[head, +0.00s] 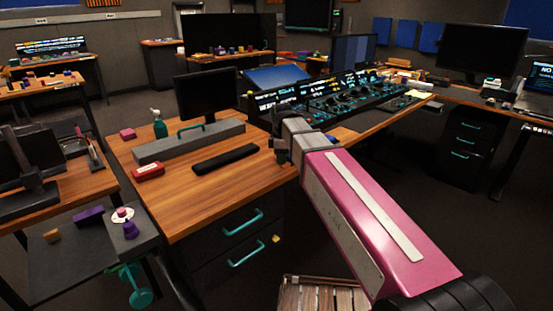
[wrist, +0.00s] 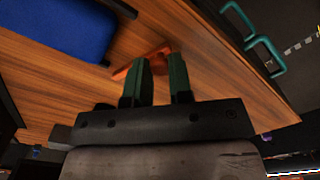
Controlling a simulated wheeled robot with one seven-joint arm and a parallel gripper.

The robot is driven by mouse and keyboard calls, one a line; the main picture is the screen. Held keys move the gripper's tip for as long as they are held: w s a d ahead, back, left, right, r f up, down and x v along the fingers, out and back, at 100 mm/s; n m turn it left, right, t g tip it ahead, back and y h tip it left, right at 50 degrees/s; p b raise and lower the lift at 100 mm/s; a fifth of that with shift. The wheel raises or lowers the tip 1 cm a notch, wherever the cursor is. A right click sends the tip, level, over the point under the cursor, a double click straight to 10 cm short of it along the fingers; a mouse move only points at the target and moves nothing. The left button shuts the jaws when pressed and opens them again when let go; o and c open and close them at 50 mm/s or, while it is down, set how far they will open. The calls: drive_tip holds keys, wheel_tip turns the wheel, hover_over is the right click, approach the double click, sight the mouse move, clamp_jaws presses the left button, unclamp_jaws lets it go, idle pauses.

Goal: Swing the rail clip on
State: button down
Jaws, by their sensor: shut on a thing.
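My gripper (wrist: 162,62) shows its two green fingers in the wrist view, with a small gap between them. An orange-red piece (wrist: 124,71) lies at the fingertips and partly behind them, and the fingers are shut on it. It may be the rail clip, but its full shape is hidden. In the head view my gripper (head: 283,152) is over the right part of the wooden desk (head: 180,205), beside the control console. The held piece cannot be made out there. I cannot pick out a rail for certain in either view.
On the desk are a long grey block (head: 165,149) with a teal handle, a black bar (head: 225,159), a red case (head: 148,172), a spray bottle (head: 159,126) and a monitor (head: 207,93). The control console (head: 350,98) stands behind my gripper. Teal drawer handles (head: 245,222) jut out in front.

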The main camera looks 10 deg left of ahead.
drive_tip(key=shift+w+d+n, duration=0.25)
drive_tip(key=shift+d+n, duration=0.1)
drive_tip(key=shift+n, duration=0.35)
drive_tip(key=shift+w+d+n, duration=0.25)
drive_tip(key=shift+d+n, duration=0.1)
drive_tip(key=shift+n, duration=0.35)
drive_tip(key=c, duration=1)
unclamp_jaws()
drive_tip(key=shift+c, duration=0.2)
wheel_tip(320, 180, up, 11)
drive_tip(key=shift+f, duration=0.1)
